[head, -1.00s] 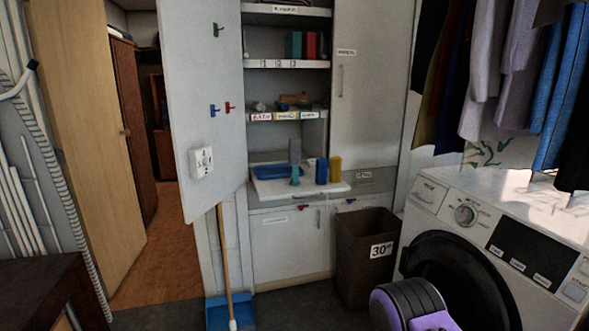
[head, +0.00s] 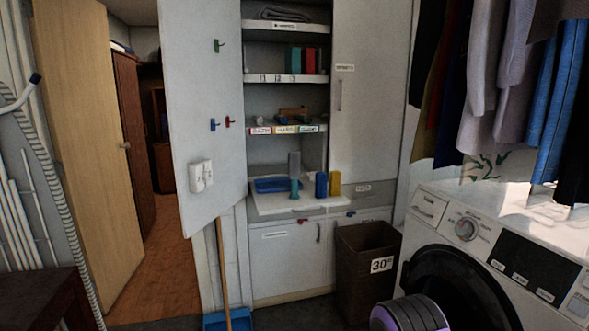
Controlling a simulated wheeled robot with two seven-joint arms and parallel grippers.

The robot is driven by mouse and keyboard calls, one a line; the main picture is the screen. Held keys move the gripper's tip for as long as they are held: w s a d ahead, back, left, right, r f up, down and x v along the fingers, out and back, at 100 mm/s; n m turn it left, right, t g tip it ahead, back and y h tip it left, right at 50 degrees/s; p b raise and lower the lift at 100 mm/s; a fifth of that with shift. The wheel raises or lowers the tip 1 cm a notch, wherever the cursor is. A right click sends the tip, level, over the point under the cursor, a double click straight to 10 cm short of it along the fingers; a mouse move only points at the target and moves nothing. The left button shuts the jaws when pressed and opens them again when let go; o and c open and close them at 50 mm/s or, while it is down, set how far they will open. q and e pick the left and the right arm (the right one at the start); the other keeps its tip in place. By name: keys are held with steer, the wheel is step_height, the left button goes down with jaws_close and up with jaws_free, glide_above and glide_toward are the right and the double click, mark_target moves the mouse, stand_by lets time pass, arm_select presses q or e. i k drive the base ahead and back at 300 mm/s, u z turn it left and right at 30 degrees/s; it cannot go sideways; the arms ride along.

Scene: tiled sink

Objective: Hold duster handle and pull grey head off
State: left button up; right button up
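A small upright grey piece (head: 294,163) stands above a teal piece (head: 295,187) on the white pull-out shelf (head: 268,206) of the cabinet. Together they look like a duster with a grey head and teal handle, but at this size I cannot tell whether they are joined. A blue block (head: 321,185) and a yellow block (head: 335,183) stand to their right. A blue tray (head: 270,185) lies to their left. Neither of my grippers is in view. A purple and grey part at the bottom right appears to be my own arm.
The open cabinet door (head: 205,100) sticks out on the left. A broom handle (head: 224,270) and blue dustpan (head: 229,319) are below it. Clothes (head: 500,90) hang at upper right.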

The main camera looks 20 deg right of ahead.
mark_target(293, 169)
steer(key=z, duration=0.2)
steer(key=i, duration=1)
steer(key=z, duration=0.25)
